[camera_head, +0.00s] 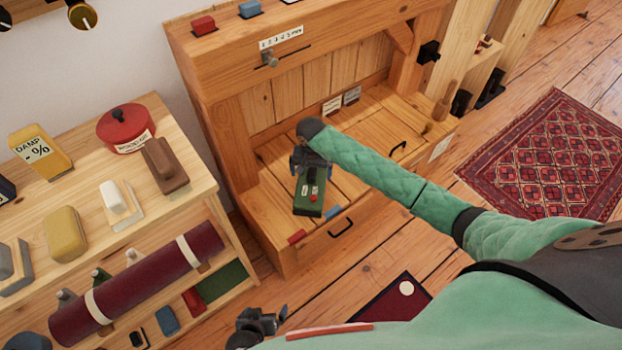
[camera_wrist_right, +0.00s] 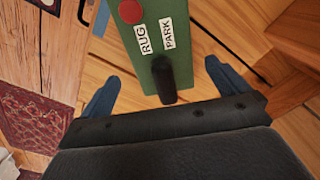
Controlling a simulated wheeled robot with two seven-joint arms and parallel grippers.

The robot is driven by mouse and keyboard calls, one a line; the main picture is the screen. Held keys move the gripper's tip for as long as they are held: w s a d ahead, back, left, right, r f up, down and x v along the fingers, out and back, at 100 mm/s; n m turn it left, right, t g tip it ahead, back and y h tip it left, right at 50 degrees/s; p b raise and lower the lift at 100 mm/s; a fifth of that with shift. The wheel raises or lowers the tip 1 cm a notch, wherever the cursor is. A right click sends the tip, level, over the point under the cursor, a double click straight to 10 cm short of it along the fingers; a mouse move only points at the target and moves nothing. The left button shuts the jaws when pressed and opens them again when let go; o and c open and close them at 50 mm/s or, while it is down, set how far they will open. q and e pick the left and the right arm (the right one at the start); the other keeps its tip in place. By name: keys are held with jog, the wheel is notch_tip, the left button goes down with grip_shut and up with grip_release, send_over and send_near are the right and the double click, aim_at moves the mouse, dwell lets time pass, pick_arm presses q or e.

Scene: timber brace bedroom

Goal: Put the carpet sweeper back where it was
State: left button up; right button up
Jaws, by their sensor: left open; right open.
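The carpet sweeper (camera_head: 309,197) is a green block with a red button, resting on the low wooden bench top near its front edge. In the right wrist view the sweeper (camera_wrist_right: 140,40) shows RUG and PARK labels and a black handle (camera_wrist_right: 163,80). My right gripper (camera_head: 309,162) is at the sweeper's far end. Its blue fingers (camera_wrist_right: 168,90) are open, one on each side of the handle, with gaps on both sides. My left gripper (camera_head: 262,322) is open and empty, low in front of the bench.
A wooden shelf (camera_head: 205,190) at left holds a red tin (camera_head: 126,128), brushes and a dark red roll (camera_head: 140,285). The bench (camera_head: 265,240) has a back panel and drawer handles. A patterned rug (camera_head: 550,155) lies on the floor at right. A small dark red mat (camera_head: 390,300) lies in front.

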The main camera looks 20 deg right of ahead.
notch_tip(320, 180, up, 4)
jog(key=shift+r, duration=0.15)
pick_arm(q)
jog(key=shift+w+r, duration=0.3)
jog(key=shift+r, duration=0.65)
pick_arm(e)
jog(key=shift+r, duration=0.75)
pick_arm(q)
jog(key=shift+w, duration=0.1)
